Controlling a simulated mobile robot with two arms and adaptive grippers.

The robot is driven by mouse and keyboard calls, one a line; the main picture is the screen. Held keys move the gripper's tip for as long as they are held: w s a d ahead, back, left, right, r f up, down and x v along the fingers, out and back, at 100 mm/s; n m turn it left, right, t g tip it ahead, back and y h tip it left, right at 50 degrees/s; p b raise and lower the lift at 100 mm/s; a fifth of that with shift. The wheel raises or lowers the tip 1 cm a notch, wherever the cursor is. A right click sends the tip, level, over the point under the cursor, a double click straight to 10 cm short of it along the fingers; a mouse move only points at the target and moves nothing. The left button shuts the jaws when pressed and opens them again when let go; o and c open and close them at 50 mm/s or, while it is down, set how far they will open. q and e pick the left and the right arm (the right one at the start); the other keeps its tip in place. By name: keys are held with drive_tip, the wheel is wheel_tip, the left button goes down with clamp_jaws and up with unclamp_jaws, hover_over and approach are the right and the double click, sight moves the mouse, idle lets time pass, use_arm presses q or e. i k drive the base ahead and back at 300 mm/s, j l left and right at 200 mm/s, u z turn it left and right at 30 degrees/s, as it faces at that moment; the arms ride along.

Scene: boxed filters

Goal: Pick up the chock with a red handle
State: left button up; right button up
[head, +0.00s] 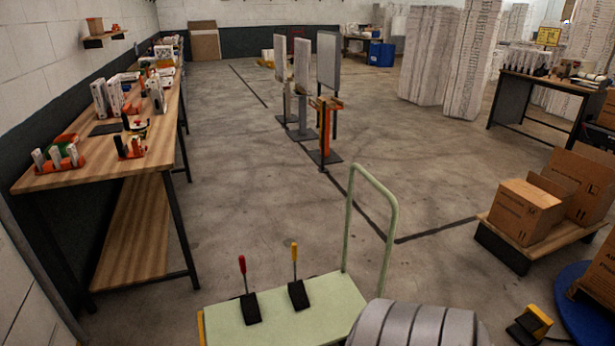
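The chock with a red handle (251,310) stands on the pale green platform of a cart (318,315) at the bottom middle of the head view. It has a black wedge base, a thin upright rod and a red grip on top. A similar chock with a yellow handle (299,296) stands just to its right, a small gap apart. Both are upright. Neither of my grippers shows in the head view, and nothing touches the red-handled chock.
The cart's green tubular handle (388,240) rises at its far right. A long wooden workbench (75,172) with small items runs along the left. Cardboard boxes (525,212) on a low platform stand right. A yellow-and-black object (533,322) lies on the floor, lower right. Middle floor is mostly open.

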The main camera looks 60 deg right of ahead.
sight(250, 306)
drive_tip(key=z, duration=1.5)
drive_tip(key=i+j+u, duration=0.25)
drive_tip(key=i+j, duration=0.15)
drive_tip(key=i+j+u, duration=0.2)
drive_tip(key=i+j, duration=0.15)
drive_tip(key=i, duration=0.15)
drive_tip(key=i+j+u, duration=0.25)
drive_tip(key=i, duration=0.2)
drive_tip(key=i+j+u, duration=0.25)
drive_tip(key=i, duration=0.25)
drive_tip(key=i+z, duration=0.25)
drive_tip(key=z, duration=0.15)
drive_tip(key=i+z, duration=0.35)
drive_tip(key=i+j+z, duration=0.15)
drive_tip(key=z, duration=0.25)
drive_tip(key=i+j+z, duration=0.2)
drive_tip(key=z, duration=0.2)
drive_tip(key=i, duration=0.05)
